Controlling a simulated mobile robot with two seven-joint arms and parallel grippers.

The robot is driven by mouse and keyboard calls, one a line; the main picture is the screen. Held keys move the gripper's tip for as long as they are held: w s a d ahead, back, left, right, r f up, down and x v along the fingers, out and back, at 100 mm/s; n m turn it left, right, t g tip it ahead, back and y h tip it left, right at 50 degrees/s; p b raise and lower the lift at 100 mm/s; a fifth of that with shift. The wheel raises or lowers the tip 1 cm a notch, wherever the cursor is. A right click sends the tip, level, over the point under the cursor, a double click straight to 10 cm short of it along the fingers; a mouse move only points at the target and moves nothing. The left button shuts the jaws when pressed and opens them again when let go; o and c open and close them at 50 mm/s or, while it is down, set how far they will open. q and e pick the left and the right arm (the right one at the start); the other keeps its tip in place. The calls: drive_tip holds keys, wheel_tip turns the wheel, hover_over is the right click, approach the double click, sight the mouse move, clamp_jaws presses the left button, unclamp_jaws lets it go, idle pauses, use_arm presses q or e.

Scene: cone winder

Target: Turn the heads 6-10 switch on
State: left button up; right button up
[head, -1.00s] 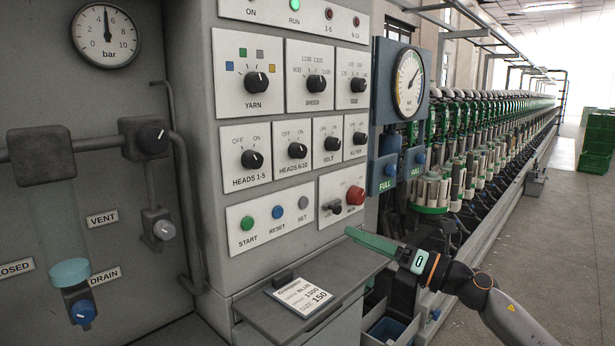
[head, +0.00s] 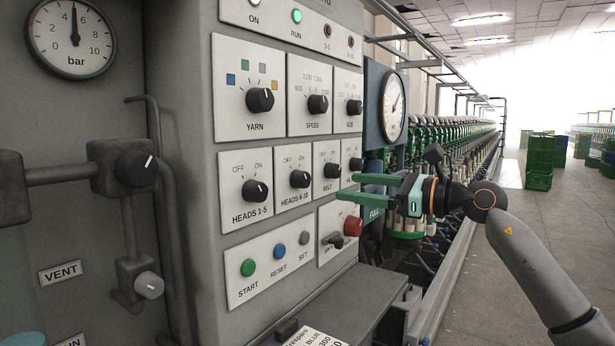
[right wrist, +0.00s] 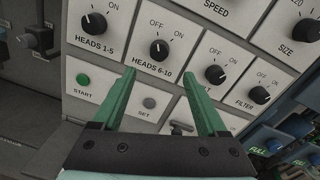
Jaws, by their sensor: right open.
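The heads 6-10 switch (head: 300,179) is a black rotary knob on a white plate, with OFF on the left and ON on the right above it. It also shows in the right wrist view (right wrist: 159,49), its small white mark near the top of the knob. My right gripper (head: 347,187) has green fingers, spread apart and empty, in front of the panel to the right of the knob. In the right wrist view the fingertips (right wrist: 158,74) lie just below the knob, one to each side, apart from it. My left gripper is out of view.
The heads 1-5 knob (head: 255,190) is on the left, and the belt knob (head: 332,170) on the right. Start (head: 248,267) and reset (head: 280,252) buttons and a red button (head: 353,226) sit below. A grey shelf (head: 375,290) juts out under the panel.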

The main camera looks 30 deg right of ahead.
sight(307, 181)
drive_tip(key=p+x, duration=0.3)
drive_tip(key=x, duration=0.6)
drive_tip(key=shift+w+a, duration=0.1)
drive_tip(key=shift+a, duration=0.05)
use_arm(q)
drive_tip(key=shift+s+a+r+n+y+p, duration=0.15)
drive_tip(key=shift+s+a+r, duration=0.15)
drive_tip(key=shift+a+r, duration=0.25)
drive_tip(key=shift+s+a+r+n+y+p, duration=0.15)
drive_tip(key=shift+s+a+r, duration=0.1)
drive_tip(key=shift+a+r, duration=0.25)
use_arm(e)
drive_tip(key=shift+w+a, duration=0.25)
drive_tip(key=shift+w, duration=0.35)
drive_tip(key=shift+c, duration=0.4)
drive_tip(key=c, duration=0.6)
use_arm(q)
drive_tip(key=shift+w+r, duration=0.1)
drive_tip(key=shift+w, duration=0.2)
use_arm(e)
drive_tip(key=shift+f, duration=0.1)
clamp_jaws()
